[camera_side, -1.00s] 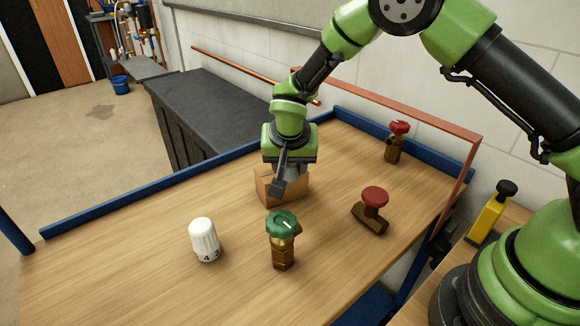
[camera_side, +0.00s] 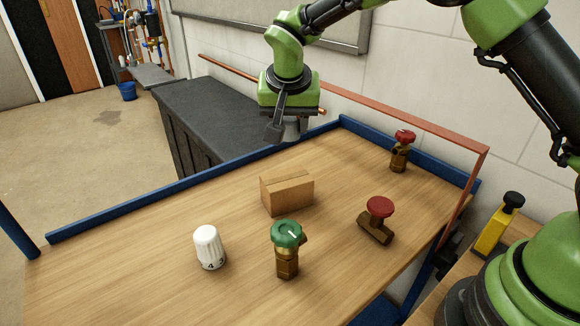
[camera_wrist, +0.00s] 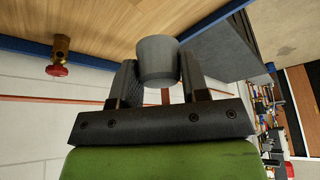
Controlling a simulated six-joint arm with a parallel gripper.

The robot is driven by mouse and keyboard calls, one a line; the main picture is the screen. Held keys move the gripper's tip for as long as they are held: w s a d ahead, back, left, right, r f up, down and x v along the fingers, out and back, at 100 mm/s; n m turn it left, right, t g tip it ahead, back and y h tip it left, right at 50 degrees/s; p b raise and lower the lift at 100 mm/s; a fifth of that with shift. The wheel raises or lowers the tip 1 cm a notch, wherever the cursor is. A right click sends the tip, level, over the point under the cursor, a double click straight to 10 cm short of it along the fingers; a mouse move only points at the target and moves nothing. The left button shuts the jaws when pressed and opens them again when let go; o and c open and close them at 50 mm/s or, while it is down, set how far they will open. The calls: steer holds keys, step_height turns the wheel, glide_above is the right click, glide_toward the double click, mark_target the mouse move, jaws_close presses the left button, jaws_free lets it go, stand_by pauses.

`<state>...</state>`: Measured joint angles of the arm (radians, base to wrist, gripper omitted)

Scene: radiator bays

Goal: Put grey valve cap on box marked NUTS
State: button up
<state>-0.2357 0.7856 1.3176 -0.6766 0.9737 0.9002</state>
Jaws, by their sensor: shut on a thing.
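A grey valve cap (camera_wrist: 157,60) is held between the two fingers of my gripper (camera_wrist: 157,78) in the wrist view. In the side view my gripper (camera_side: 288,128) is high above the far part of the table, behind the box and apart from it; the cap (camera_side: 292,131) shows below it, partly hidden by a finger. A brown cardboard box (camera_side: 287,193) sits on the wooden table with nothing on its top. No marking can be read on its visible faces.
A blue rim (camera_side: 190,185) and a copper pipe (camera_side: 400,119) run along the back.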

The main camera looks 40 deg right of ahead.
mark_target(287, 174)
steer(key=shift+w+f, duration=0.15)
steer(key=shift+w, duration=0.2)
step_height(287, 174, down, 10)
steer(key=shift+w+r, duration=0.15)
steer(key=shift+f, duration=0.2)
steer(key=o, duration=1)
steer(key=shift+c, duration=0.2)
steer(key=shift+r, duration=0.15)
